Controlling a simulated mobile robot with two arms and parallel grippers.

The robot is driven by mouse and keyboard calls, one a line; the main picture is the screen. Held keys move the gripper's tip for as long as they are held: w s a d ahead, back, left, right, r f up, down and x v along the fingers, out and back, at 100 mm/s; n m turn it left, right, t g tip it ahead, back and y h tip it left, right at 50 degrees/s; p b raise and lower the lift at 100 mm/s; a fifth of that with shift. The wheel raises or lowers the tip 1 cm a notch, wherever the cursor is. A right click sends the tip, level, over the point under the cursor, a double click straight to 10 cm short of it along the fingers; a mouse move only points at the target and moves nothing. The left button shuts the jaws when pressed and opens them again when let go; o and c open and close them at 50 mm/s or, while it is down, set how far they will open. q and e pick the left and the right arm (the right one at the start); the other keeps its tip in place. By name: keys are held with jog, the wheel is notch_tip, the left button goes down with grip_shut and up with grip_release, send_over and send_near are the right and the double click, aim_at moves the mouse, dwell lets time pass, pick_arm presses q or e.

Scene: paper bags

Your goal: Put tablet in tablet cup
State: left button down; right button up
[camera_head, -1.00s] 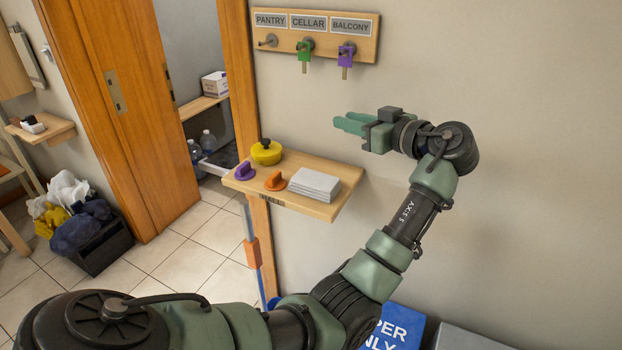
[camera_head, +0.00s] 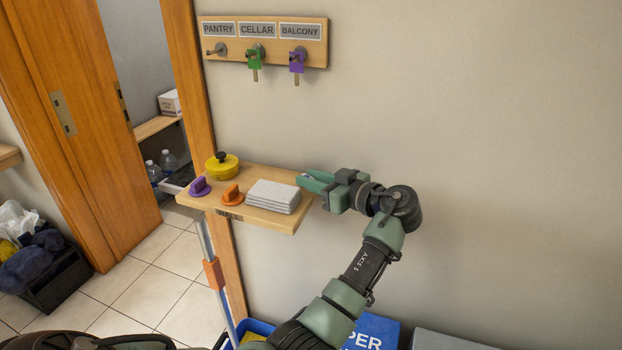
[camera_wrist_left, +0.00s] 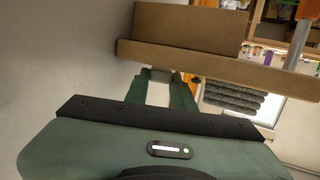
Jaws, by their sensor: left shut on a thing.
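My left gripper (camera_head: 305,178) is at the right end of a small wooden wall shelf (camera_head: 285,222), just beyond the stack of white cloths or tiles. I cannot make out a tablet cup in either view. My right gripper is not in view.
On the shelf are a white stack (camera_head: 273,196), an orange knobbed thing (camera_head: 232,196), a purple one (camera_head: 199,187) and a yellow pot-like thing (camera_head: 226,172). A key rack (camera_head: 265,41) hangs above. A brown board (camera_wrist_left: 215,70) crosses close ahead in the left wrist view.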

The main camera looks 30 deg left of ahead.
pick_arm(q)
jog(key=shift+f, duration=0.2)
jog(key=shift+f+b, duration=0.15)
jog(key=shift+b, duration=0.15)
jog(key=c, duration=1.2)
grip_release()
jog(key=shift+r, duration=0.2)
